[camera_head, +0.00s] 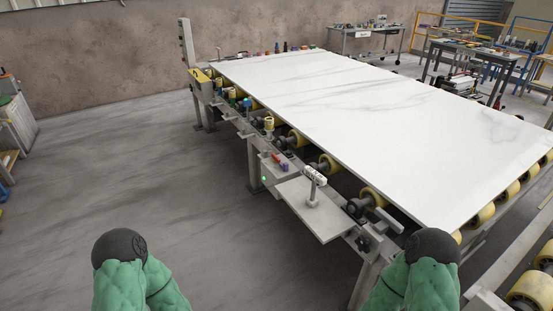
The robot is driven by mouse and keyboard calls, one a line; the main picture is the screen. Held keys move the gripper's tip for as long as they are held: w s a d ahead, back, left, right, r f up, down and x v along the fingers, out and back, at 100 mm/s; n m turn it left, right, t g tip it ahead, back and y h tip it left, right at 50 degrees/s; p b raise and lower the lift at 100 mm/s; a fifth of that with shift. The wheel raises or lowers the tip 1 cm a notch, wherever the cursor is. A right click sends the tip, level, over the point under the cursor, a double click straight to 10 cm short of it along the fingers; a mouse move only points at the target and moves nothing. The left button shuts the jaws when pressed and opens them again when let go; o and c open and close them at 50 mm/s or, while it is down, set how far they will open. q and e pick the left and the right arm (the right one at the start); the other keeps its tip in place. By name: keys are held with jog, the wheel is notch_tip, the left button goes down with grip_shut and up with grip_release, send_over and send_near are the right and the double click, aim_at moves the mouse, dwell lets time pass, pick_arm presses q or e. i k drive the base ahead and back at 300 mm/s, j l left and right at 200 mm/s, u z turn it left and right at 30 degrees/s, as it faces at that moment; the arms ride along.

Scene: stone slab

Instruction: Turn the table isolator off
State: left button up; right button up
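A roller table (252,125) carries a large white stone slab (330,95). On its near-left side, a small grey control box (282,172) has red parts (279,161) on top and a lit green light (264,178) on its left face. One of the red parts may be the isolator switch; its position is too small to tell. Neither of my grippers shows. Only my two green-sleeved arms with dark round caps are at the bottom edge, apart from the box.
A grey shelf (325,228) juts out beside the box and bears an upright post with a white top (315,174). Yellow-rimmed rollers (372,196) line the table's near edge. The grey floor (130,170) at left is clear. A workbench (366,31) stands at the back.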

aim_at(275, 160)
jog(key=i+j, duration=0.35)
jog(key=i, duration=0.25)
jog(key=i+j+z, duration=0.15)
jog(key=i+j, duration=0.25)
jog(key=i, duration=0.2)
